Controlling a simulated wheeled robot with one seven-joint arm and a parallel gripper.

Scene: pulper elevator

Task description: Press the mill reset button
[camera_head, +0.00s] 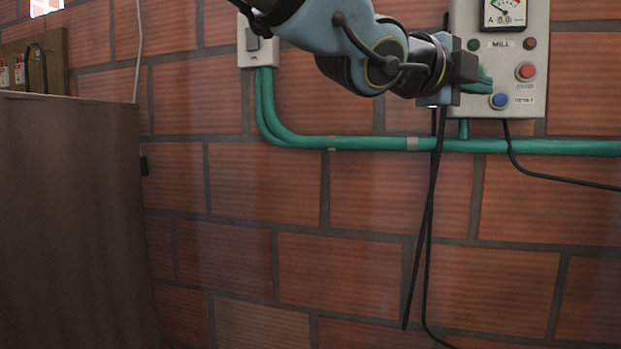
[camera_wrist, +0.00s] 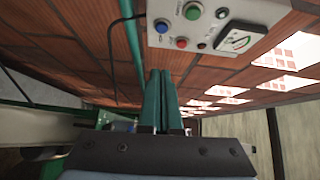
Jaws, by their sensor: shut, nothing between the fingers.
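The grey mill control box (camera_head: 511,62), marked "MILL", is fixed to the brick wall at upper right. A blue button (camera_head: 499,101) sits low on its face beside a small label that looks like "RESET". A red button (camera_head: 526,71) is above it. My gripper (camera_head: 488,84) is shut and empty, its teal fingers pointing right, just above and left of the blue button in the head view. In the wrist view, the shut fingertips (camera_wrist: 160,72) appear apart from the blue button (camera_wrist: 161,25) and red button (camera_wrist: 182,43). A green button (camera_wrist: 193,11) shows there, hidden in the head view.
A green conduit (camera_head: 350,143) runs along the wall below the box. Black cables (camera_head: 425,230) hang under my gripper. A switch box (camera_head: 258,46) is left of my arm. A brown cabinet or panel (camera_head: 70,220) stands at left.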

